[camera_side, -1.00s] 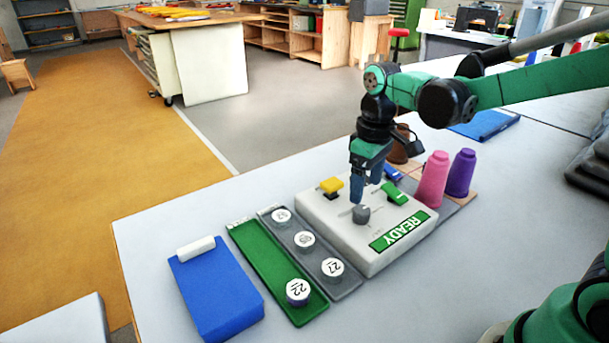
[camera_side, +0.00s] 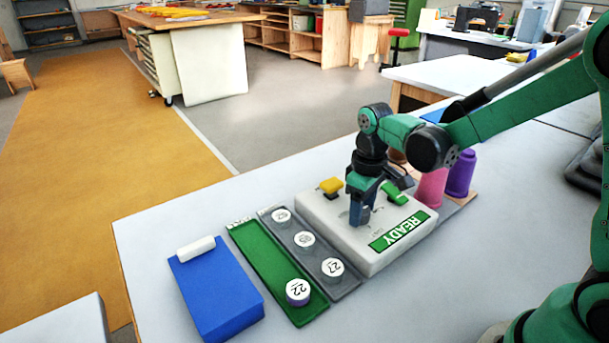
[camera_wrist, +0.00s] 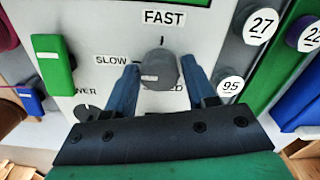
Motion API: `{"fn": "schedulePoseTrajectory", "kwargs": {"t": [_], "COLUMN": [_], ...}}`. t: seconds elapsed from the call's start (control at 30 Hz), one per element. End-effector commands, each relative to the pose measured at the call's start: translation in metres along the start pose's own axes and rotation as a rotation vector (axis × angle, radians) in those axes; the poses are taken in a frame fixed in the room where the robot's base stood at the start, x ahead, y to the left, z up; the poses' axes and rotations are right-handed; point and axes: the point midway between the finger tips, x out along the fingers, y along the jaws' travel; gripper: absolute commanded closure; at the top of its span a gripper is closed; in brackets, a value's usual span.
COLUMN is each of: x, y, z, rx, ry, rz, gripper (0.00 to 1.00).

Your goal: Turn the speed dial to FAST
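The speed dial (camera_wrist: 160,70) is a round grey knob on a white control box (camera_side: 335,222). In the wrist view its white mark points left towards the SLOW label (camera_wrist: 111,60). The FAST label (camera_wrist: 164,18) is above the dial in that view. My gripper (camera_wrist: 160,72) is low over the box, its two blue fingers on either side of the dial. They look open, with a narrow gap at the right; contact at the left is unclear. In the side view my gripper (camera_side: 360,216) hides the dial.
The box also bears a yellow button (camera_side: 331,185), a green switch (camera_wrist: 53,65) and a green READY sign (camera_side: 399,231). Grey and green trays with numbered discs (camera_side: 333,267) lie left of it in the side view.

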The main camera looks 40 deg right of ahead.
Motion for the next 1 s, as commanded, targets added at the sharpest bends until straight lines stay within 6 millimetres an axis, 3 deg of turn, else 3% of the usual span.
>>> {"fn": "schedulePoseTrajectory", "kwargs": {"t": [0.03, 0.13, 0.17, 0.57, 1.0], "x": [-0.0001, -0.0001, -0.0002, -0.0002, -0.0001], "y": [0.0, 0.0, -0.0001, -0.0002, -0.0001], "z": [0.0, 0.0, 0.0, -0.0003, -0.0008], "rx": [0.0, 0.0, 0.0, 0.067, 0.421], "ry": [0.0, 0.0, 0.0, 0.0, 0.001], "rz": [0.0, 0.0, 0.0, -0.001, -0.001], "gripper": [0.67, 0.96, 1.0, 1.0, 1.0]}}
